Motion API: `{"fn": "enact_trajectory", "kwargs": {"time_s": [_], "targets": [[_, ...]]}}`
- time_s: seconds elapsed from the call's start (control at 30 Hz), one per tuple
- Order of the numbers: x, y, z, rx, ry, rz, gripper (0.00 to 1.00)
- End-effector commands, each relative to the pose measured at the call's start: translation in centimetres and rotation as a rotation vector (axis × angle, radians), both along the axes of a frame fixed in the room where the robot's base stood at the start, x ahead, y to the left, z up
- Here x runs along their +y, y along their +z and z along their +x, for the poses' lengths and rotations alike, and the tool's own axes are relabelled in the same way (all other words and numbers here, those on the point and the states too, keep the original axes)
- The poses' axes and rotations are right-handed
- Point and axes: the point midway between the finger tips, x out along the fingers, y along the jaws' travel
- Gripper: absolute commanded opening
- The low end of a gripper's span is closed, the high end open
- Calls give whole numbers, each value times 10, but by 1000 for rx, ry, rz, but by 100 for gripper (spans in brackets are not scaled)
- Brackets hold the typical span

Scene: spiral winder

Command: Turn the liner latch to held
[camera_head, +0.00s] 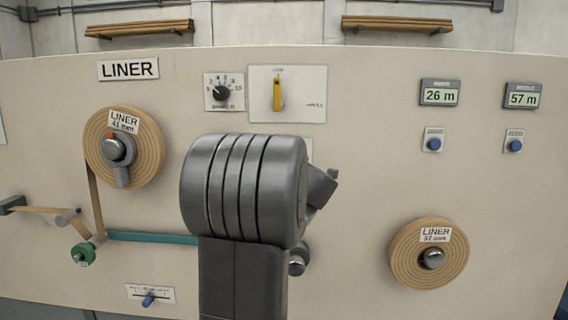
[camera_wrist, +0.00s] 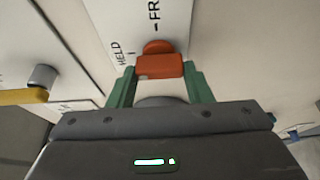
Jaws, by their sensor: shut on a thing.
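The liner latch (camera_wrist: 159,65) is a small orange-red handle in the wrist view. It sits on a white plate (camera_wrist: 128,20) with the word HELD at the left and a word starting FR, cut off by the frame edge, above. I cannot tell exactly which mark the latch points to. My gripper (camera_wrist: 160,76) has its green fingers on either side of the latch and is shut on it. In the head view my grey arm hides the gripper and the latch. A pale plate edge (camera_head: 309,149) shows just behind the arm there.
A yellow lever (camera_head: 277,94) stands upright on a panel above my arm; a yellow bar (camera_wrist: 22,97) shows at left in the wrist view. A dial (camera_head: 221,93) is beside it. Liner rolls are at left (camera_head: 150,150) and right (camera_head: 405,262). A teal strip (camera_head: 150,237) runs behind my arm.

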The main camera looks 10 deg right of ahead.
Motion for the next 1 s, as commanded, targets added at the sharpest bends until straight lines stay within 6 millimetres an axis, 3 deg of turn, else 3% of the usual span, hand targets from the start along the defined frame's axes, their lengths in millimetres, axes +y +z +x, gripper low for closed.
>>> {"fn": "enact_trajectory", "kwargs": {"time_s": [0.03, 0.13, 0.53, 0.67, 1.0], "targets": [[0, -1, 0, 2, 0, -3, 49], [0, -1, 0, 1, 0, -2, 67], [-2, 1, -9, 1, -2, -1, 67], [-4, 2, -31, 0, -2, -1, 67], [-13, 2, -107, 0, -3, 0, 67]]}}
